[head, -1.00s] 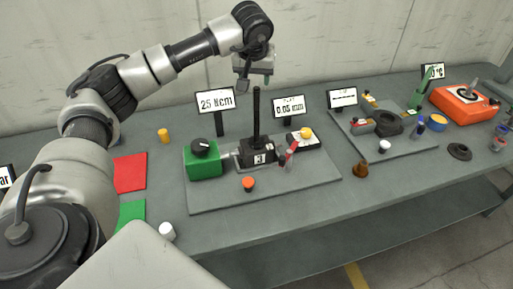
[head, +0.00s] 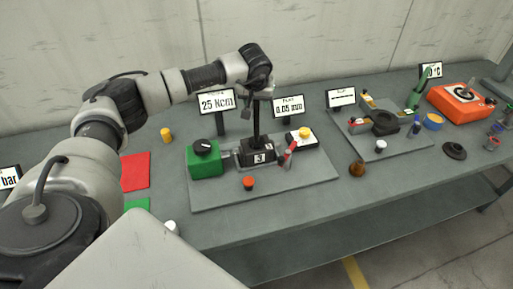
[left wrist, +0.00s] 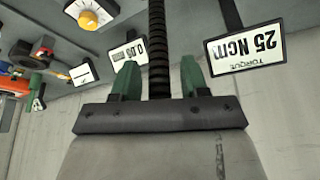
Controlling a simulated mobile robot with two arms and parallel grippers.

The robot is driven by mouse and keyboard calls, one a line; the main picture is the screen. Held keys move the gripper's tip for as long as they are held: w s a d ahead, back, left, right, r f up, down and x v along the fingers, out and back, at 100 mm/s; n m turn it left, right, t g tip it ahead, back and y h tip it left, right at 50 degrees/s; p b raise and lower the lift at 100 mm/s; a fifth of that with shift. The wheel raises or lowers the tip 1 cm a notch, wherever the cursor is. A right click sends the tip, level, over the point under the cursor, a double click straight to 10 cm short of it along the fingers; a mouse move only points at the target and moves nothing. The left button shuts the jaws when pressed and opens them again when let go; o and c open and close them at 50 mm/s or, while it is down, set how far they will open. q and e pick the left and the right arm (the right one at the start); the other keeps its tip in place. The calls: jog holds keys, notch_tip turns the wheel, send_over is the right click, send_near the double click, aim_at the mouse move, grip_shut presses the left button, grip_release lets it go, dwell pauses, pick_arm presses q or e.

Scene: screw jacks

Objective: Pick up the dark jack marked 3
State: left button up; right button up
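The dark jack (head: 258,153) has a black base with a white label marked 3. It stands on the grey mat right of a green block, and its tall dark screw rod (head: 256,122) points up. My left gripper (head: 258,95) is at the upper end of the rod. In the left wrist view the ribbed rod (left wrist: 158,35) runs between the two green fingertips of my left gripper (left wrist: 159,75), with a gap on each side. The gripper is open. The jack's base is not visible in the wrist view. My right gripper is not in view.
The green block (head: 205,162) stands close left of the jack. A red-topped tube (head: 289,155) and a box with a yellow knob (head: 303,136) are close on its right. Signs reading 25 Ncm (head: 216,103) and 0.05 mm (head: 289,108) stand behind it. An orange-red knob (head: 248,183) is in front.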

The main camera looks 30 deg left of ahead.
pick_arm(q)
grip_shut()
dwell(1.1)
jog(key=shift+w+a+r, duration=0.1)
jog(key=shift+w+r, duration=0.2)
jog(key=shift+r, duration=0.1)
